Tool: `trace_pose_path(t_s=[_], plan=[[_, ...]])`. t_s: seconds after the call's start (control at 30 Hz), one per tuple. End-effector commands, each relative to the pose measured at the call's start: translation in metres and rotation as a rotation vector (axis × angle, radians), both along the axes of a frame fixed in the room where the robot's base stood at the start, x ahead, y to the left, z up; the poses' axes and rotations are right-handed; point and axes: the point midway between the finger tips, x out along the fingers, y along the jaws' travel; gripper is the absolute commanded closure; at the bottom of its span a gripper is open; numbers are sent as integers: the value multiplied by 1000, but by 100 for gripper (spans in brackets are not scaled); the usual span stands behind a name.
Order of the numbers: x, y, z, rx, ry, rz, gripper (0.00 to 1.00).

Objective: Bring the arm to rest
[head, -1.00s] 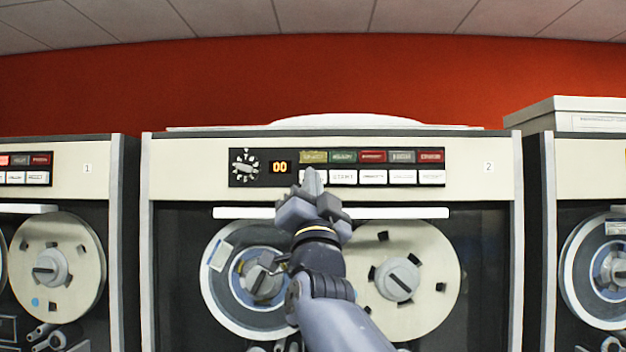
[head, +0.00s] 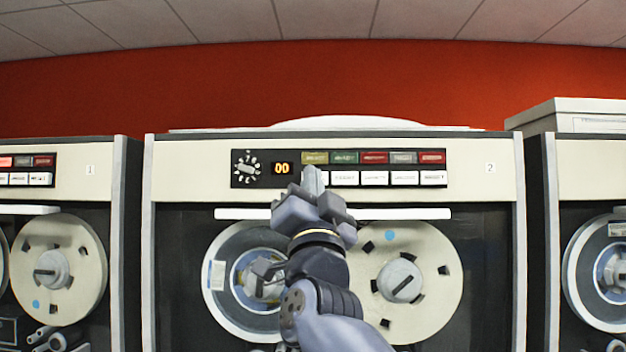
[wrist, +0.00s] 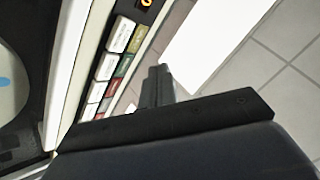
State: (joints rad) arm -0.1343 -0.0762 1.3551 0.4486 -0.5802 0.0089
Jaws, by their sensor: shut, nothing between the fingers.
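My gripper (head: 312,180) is in the middle of the head view, fingers together and pointing up, with nothing held. Its fingertips overlap the left part of the control panel (head: 345,169) of tape unit 2 and hide the leftmost white button. In the wrist view the shut fingers (wrist: 157,85) stand apart from the row of coloured and white buttons (wrist: 112,68) to their left. My arm comes up from the bottom of the head view, in front of the reels.
Tape unit 2 has a left reel (head: 222,307) and a right reel (head: 425,313), with a white bar (head: 420,213) above. A rotary dial (head: 246,169) and a display reading 00 (head: 283,169) are on its panel. Neighbouring units stand on both sides.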

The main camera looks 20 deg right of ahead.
Motion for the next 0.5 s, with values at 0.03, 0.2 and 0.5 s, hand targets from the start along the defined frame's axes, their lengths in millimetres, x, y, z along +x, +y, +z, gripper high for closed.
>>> trace_pose_path(t_s=[0.03,0.2,0.5], plan=[[0,0,0,0,0,0,100],[0,0,0,0,0,0,100],[7,-2,0,-2,2,-3,100]])
